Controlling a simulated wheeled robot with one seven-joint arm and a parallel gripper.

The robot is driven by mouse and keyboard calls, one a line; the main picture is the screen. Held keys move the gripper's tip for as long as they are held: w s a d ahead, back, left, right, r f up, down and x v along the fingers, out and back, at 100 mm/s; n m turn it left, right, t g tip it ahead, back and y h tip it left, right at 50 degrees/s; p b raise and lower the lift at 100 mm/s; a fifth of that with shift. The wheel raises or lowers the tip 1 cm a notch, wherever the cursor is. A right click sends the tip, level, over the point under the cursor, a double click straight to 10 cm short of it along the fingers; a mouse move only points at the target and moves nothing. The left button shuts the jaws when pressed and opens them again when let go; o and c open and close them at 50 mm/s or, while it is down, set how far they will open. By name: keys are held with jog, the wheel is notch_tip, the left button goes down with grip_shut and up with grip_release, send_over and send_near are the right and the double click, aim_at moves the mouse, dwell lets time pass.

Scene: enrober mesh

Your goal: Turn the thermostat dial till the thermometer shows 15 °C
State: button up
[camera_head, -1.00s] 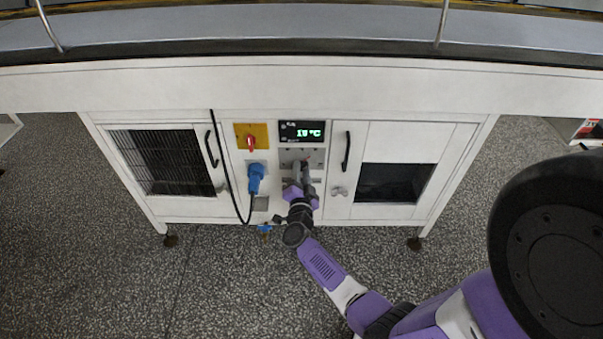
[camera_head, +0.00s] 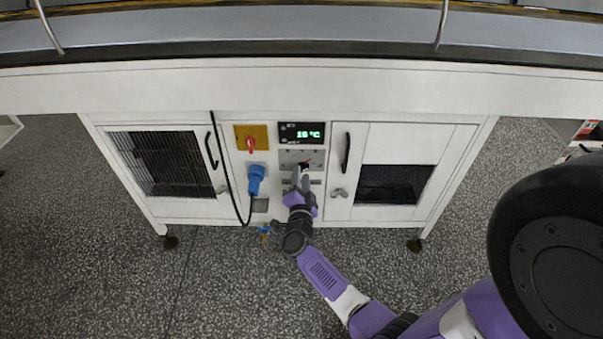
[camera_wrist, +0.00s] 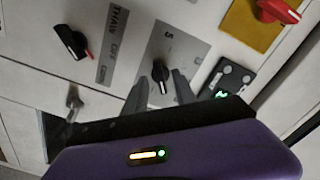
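The thermometer display (camera_head: 302,133) is black with green digits and seems to read 16 °C, though the last digit is small and could be an 8. It shows partly in the wrist view (camera_wrist: 222,90). Below it, a black dial (camera_wrist: 160,74) sits on a grey plate (camera_wrist: 180,48); I take it as the thermostat dial. In the head view my gripper (camera_head: 303,170) is in front of this plate and mostly hides the dial. In the wrist view my gripper (camera_wrist: 160,88) has its fingers apart, one on each side of the dial; contact cannot be told.
Another black knob with a red pointer (camera_wrist: 72,42) sits beside a labelled plate. A red switch on a yellow plate (camera_head: 251,143) and a blue plug with a black cable (camera_head: 256,178) are left of my gripper. A door handle (camera_head: 346,153) and latch (camera_head: 338,192) are right.

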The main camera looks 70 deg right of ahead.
jog(key=v, duration=0.6)
jog(key=shift+p, duration=0.45)
notch_tip(320, 180, up, 6)
jog(key=w+a+n+t, duration=0.3)
jog(key=s+a+r+n+t+y, duration=0.2)
jog(key=a+n+t, duration=0.1)
jog(key=a, duration=0.4)
jog(key=s+a+r+n+t+y, duration=0.1)
jog(key=a+r+n+t+y, duration=0.1)
jog(key=a+r+n, duration=0.3)
jog(key=s+a+r+n+y, duration=0.3)
jog(key=s+a+n+y, duration=0.35)
jog(key=s+a, duration=0.35)
jog(key=s+a+r+n+y, duration=0.3)
jog(key=s+a+n+y, duration=0.35)
jog(key=s+a, duration=0.3)
notch_tip(320, 180, up, 13)
jog(key=p, duration=1.3)
jog(key=shift+a+f, duration=0.2)
jog(key=shift+a, duration=0.15)
